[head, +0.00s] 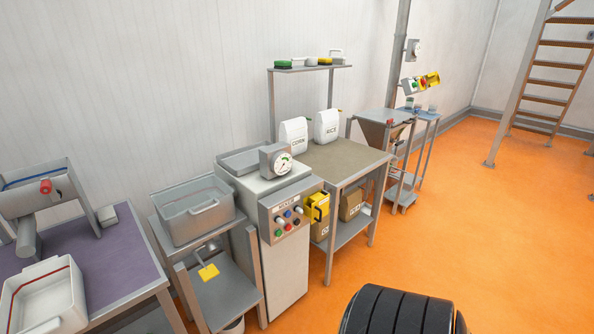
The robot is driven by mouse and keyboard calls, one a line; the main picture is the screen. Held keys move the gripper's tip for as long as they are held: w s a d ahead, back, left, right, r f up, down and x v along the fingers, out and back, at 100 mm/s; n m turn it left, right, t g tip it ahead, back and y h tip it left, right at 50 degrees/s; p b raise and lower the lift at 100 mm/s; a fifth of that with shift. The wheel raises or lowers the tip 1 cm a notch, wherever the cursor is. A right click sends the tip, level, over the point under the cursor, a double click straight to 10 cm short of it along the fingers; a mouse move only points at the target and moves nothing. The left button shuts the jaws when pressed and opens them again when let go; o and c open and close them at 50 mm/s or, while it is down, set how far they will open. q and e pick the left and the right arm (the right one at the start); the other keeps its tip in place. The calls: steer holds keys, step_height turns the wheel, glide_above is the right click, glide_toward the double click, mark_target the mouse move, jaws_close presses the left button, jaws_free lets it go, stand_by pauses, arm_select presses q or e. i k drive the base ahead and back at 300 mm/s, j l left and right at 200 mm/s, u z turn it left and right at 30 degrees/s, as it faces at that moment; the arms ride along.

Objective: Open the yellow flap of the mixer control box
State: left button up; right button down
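The grey control box (285,214) is on the front of a light grey cabinet, near the middle of the head view. Its face carries a small label, too small to read surely, and several coloured buttons. The yellow flap (317,207) is at the right end of that face and stands out from it. I cannot tell how far it is open. Neither of my grippers is in view.
A round gauge (276,160) sits on top of the cabinet (287,268). A cart with a grey bin (195,210) stands on its left, a worktable (343,161) with white canisters on its right. Another yellow part (432,79) is on the far post. Orange floor (480,220) is clear at right.

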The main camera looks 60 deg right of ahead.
mark_target(321, 202)
steer(key=z, duration=2.1)
